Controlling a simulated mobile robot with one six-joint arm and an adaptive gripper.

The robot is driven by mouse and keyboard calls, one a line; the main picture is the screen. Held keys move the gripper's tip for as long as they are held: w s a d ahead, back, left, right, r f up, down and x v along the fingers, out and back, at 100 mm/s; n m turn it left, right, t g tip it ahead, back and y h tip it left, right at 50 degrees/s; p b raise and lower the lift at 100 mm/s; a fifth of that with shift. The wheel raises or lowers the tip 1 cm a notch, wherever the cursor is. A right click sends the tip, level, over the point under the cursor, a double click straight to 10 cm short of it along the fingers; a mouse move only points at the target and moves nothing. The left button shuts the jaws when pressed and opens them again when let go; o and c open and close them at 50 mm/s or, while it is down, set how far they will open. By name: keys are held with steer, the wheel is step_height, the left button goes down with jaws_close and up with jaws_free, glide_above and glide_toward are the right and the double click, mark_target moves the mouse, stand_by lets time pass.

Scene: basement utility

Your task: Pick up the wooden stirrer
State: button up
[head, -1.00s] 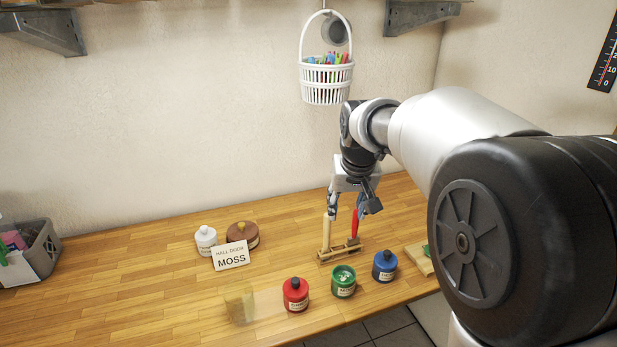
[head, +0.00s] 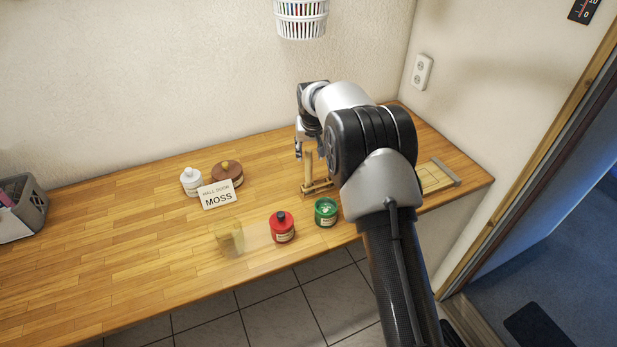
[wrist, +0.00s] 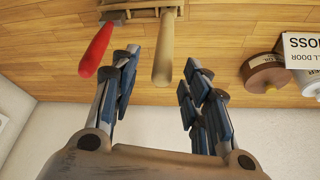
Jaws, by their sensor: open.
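The wooden stirrer (head: 308,166) is a pale tan stick standing upright in a small wooden rack (head: 318,187) on the workbench. In the wrist view the stirrer (wrist: 163,50) appears between my two fingers, with a gap on each side. My gripper (wrist: 160,66) is open and empty, with blue-padded fingers apart. In the head view my gripper (head: 310,152) is at the stirrer's upper end. A red-handled tool (wrist: 97,52) stands in the same rack, left of the stirrer in the wrist view; my arm hides it in the head view.
A red jar (head: 282,228) and a green jar (head: 326,212) stand in front of the rack. A MOSS card (head: 217,194), a white bottle (head: 191,181) and a brown round container (head: 228,174) are to the left. A wooden tray (head: 437,176) lies right. The left bench is mostly clear.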

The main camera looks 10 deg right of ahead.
mark_target(308, 159)
steer(key=x, duration=0.7)
steer(key=shift+w+a+f, duration=0.1)
steer(key=shift+w+f, duration=0.05)
steer(key=shift+w, duration=0.15)
jaws_close()
